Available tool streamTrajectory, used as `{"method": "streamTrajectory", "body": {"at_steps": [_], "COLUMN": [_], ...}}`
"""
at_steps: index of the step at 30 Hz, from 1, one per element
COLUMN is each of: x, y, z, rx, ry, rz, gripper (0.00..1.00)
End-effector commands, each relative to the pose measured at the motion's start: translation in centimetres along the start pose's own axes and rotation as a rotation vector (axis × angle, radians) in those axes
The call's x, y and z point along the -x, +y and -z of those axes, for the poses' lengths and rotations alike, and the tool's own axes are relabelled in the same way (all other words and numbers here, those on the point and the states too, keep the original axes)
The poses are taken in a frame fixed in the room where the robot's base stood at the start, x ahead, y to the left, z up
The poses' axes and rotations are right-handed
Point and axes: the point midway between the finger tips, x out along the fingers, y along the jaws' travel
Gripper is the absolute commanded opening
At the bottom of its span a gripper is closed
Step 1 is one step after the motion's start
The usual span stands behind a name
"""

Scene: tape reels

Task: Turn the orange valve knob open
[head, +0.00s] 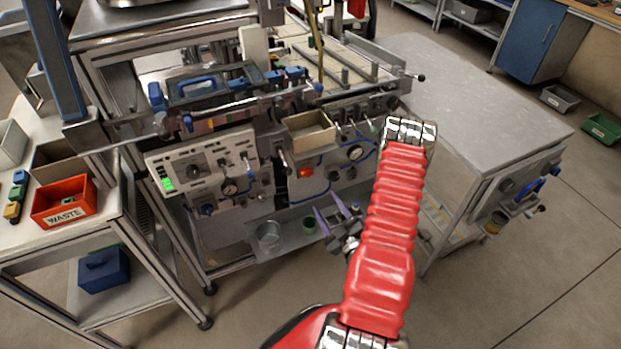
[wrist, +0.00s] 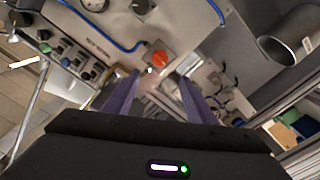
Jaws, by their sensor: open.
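The orange valve knob (head: 306,172) is on the front panel of the machine, below a small tan box, in the head view. In the wrist view the orange knob (wrist: 160,59) sits at the upper middle, just beyond the fingertips. My gripper (head: 331,215) has two purple fingers and is in front of the machine, below and right of the knob in the head view. In the wrist view my gripper (wrist: 152,80) is open, with nothing between its fingers. The knob appears apart from both fingers.
A metal can (head: 268,236) stands on the lower shelf. A grey worktable (head: 470,90) is to the right. A red waste bin (head: 64,202) sits on the left bench.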

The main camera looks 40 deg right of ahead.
Motion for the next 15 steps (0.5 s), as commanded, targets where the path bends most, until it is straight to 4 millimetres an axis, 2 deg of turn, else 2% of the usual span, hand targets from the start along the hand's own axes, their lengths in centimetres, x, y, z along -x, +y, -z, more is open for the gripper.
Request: {"method": "streamTrajectory", "body": {"at_steps": [8,15], "x": [-1.6,-5.0], "y": [0.0,-0.1], "z": [0.1,0.1], "rx": [0.003,0.002], "ry": [0.002,0.003], "rz": [0.002,0.002], "gripper": [0.51,0.51]}}
